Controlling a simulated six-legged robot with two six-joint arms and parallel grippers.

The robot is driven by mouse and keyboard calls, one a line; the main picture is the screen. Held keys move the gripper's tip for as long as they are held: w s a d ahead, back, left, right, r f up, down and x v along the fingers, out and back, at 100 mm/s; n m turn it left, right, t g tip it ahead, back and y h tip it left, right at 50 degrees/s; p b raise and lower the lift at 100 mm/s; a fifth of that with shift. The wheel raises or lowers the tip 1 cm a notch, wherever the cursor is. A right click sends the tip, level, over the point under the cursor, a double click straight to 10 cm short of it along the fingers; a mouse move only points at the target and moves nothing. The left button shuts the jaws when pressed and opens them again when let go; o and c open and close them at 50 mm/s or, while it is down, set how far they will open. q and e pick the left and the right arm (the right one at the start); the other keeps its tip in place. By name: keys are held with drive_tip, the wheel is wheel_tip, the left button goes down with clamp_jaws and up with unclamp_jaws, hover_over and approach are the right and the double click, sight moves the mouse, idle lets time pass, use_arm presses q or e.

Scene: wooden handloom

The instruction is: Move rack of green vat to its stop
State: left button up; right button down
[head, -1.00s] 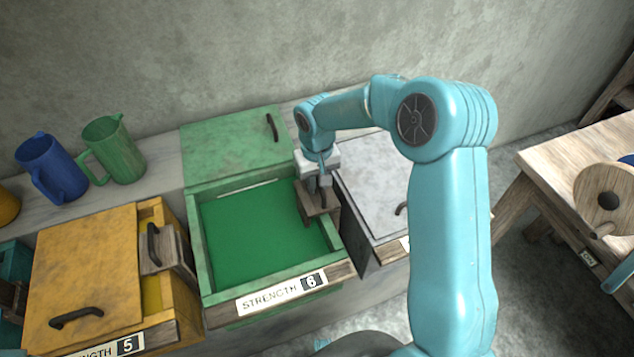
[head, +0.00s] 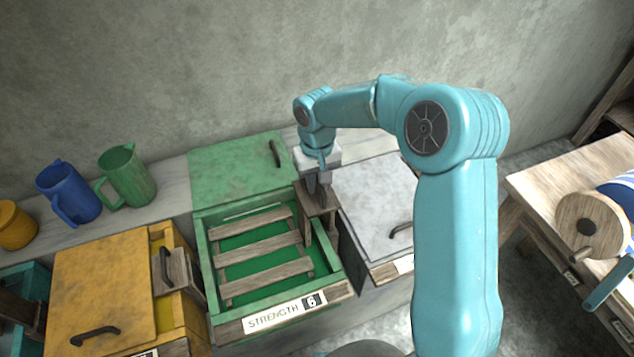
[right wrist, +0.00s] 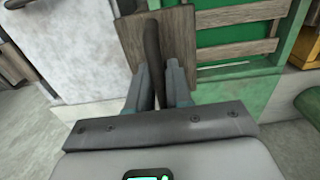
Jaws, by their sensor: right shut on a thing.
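The green vat (head: 213,290) stands open, with green liquid inside and a label reading STRENGTH 6. Its wooden slatted rack (head: 262,247) shows above the liquid, with several slats across. A wooden upright with a dark handle stands at the rack's right side; the handle (right wrist: 152,55) shows in the right wrist view. My right gripper (head: 322,190) is shut on this handle from above. The fingers sit on both sides of the handle in the right wrist view (right wrist: 160,85). The vat's green lid (head: 235,165) lies behind the opening. My left gripper is not in view.
A yellow vat (head: 100,285) with its own handled rack stands at left. A grey-lidded vat (head: 375,205) adjoins at right. Green (head: 127,178) and blue (head: 70,193) jugs stand on the ledge. A wooden table (head: 550,175) with a spool is at far right.

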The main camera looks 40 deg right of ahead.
wheel_tip(320, 180, up, 5)
drive_tip(key=p, duration=0.3)
drive_tip(key=shift+r, duration=0.1)
drive_tip(key=shift+w, duration=0.1)
unclamp_jaws()
wheel_tip(320, 180, up, 7)
drive_tip(key=p, duration=0.5)
